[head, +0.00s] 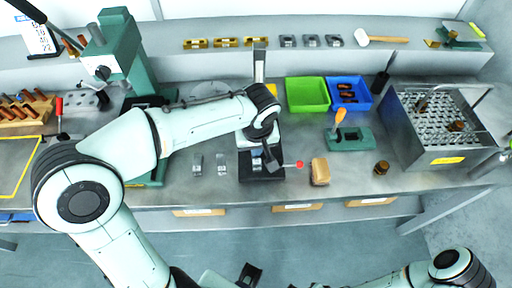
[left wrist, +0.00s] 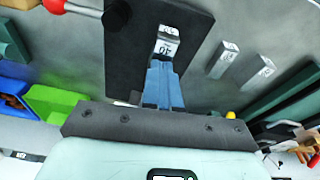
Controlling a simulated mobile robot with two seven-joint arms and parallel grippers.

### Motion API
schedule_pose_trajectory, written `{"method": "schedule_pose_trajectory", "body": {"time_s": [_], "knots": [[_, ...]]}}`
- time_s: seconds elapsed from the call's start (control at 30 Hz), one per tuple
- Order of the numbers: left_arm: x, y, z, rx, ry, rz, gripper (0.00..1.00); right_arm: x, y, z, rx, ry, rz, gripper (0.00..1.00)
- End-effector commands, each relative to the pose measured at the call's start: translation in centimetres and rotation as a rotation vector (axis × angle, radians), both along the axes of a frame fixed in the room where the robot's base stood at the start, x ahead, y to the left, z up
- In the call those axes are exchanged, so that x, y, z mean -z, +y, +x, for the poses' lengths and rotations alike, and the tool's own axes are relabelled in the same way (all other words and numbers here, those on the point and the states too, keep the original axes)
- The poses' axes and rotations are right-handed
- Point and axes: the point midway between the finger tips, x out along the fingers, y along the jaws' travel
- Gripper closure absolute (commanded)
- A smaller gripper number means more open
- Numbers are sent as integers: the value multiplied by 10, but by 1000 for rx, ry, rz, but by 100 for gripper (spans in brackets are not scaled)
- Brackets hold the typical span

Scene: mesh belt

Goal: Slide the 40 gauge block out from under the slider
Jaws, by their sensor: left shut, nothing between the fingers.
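The 40 gauge block (left wrist: 166,46) is a small metal block marked 40, lying on the black base plate (left wrist: 126,62) in the left wrist view. My left gripper (left wrist: 160,68) is shut and empty, its fingertips close to the block's marked end. I cannot tell whether they touch it. In the head view the left gripper (head: 270,163) is over the black base (head: 262,176) of the stand and hides the block there. The upright column (head: 260,65) of the stand rises behind my wrist. The slider itself is mostly hidden.
Two loose metal blocks (head: 197,165) (head: 222,164) lie left of the base. A red-knobbed lever (head: 299,164) sticks out on its right, near a tan block (head: 320,172). Green (head: 308,94) and blue (head: 349,92) bins stand behind. A green press (head: 122,50) stands at the left.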

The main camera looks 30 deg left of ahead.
Motion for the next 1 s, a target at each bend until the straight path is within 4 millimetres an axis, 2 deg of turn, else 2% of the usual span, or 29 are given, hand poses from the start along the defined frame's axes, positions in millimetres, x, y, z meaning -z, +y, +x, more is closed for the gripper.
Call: {"method": "schedule_pose_trajectory", "body": {"time_s": [0.03, 0.23, 0.5, 0.7, 1.0], "knots": [[10, -1, -5, -1, 28, 0, 100, 1, 0, -1, 0, 0, 0, 100], [12, -11, -17, -1, 31, -1, 100, 10, 0, -4, 0, 4, 0, 100], [10, -10, -17, -2, 33, 0, 100, 8, 0, -3, 0, 3, 0, 100], [-6, -10, -16, -1, 28, 1, 100, -3, 0, 1, 1, -2, -1, 100], [-7, -2, -10, -4, 26, -1, 100, -5, 0, 2, 0, -2, 0, 100]]}}
